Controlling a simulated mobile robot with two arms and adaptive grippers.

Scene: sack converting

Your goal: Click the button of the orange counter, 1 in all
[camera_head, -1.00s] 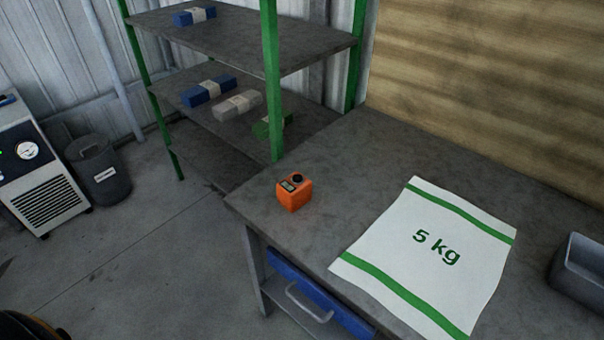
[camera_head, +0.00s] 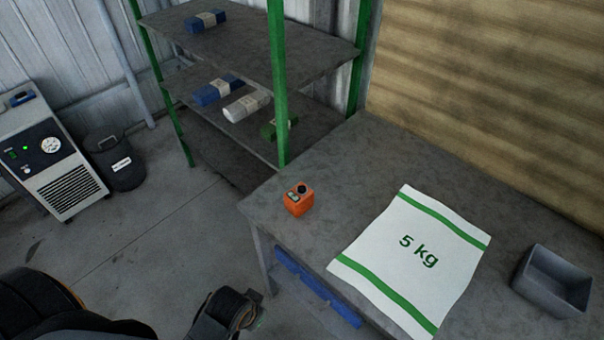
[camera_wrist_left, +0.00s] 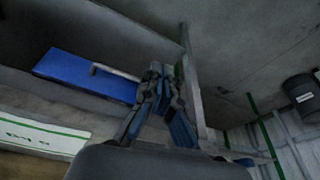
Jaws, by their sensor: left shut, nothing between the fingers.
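The orange counter (camera_head: 298,199) stands upright on the grey workbench (camera_head: 330,165), near its left corner. It has a dark round button on top and a small display on the face toward me. My left arm comes in at the lower left of the head view, below and left of the bench, apart from the counter. My left gripper (camera_wrist_left: 160,72) shows in the wrist view with its fingers together and nothing between them. The counter is not clearly visible in the wrist view. My right gripper is in neither view.
A white 5 kg sack (camera_head: 415,262) lies flat on the bench, right of the counter. A grey bin (camera_head: 552,282) stands at the right. A green-framed shelf (camera_head: 280,90) with bundles rises behind the counter. A blue drawer (camera_wrist_left: 85,75) is under the bench top.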

